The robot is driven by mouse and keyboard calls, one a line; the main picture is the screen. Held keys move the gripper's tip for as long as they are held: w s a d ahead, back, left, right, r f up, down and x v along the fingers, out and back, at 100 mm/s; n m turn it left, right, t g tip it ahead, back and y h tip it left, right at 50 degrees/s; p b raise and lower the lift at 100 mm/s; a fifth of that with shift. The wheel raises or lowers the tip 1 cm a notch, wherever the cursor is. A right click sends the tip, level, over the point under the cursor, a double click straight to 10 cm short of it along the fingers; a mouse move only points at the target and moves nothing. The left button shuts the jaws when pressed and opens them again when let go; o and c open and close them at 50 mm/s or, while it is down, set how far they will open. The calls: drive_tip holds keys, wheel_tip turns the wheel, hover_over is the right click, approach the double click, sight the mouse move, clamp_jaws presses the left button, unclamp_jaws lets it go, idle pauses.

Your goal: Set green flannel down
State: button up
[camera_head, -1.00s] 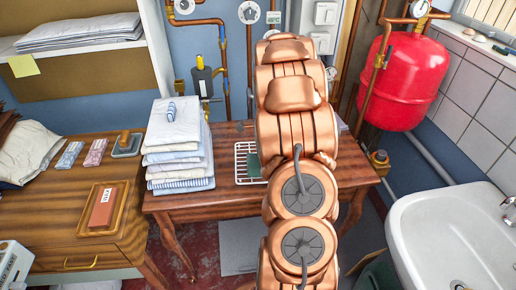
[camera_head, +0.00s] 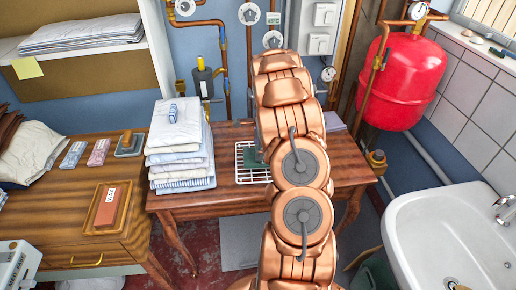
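A small piece of dark green cloth (camera_head: 252,159), probably the green flannel, shows at the left edge of my arm. It is over or on a white wire rack (camera_head: 241,176) on the wooden table; I cannot tell whether it rests there or is held. My copper-coloured arm reaches over the table and hides the rest of the cloth and the right part of the rack. My gripper is hidden behind the arm, so its fingers do not show.
A tall stack of folded linen (camera_head: 180,160) stands on the table (camera_head: 222,200) left of the rack. A wooden cabinet (camera_head: 50,225) with a brick-like block in a tray (camera_head: 105,207) is at left. A white sink (camera_head: 455,235) and a red tank (camera_head: 405,80) are at right.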

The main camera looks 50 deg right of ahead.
drive_tip(key=shift+f, duration=0.5)
drive_tip(key=shift+f, duration=0.2)
drive_tip(key=o, duration=1)
drive_tip(key=shift+c, duration=0.2)
drive_tip(key=shift+r, duration=0.1)
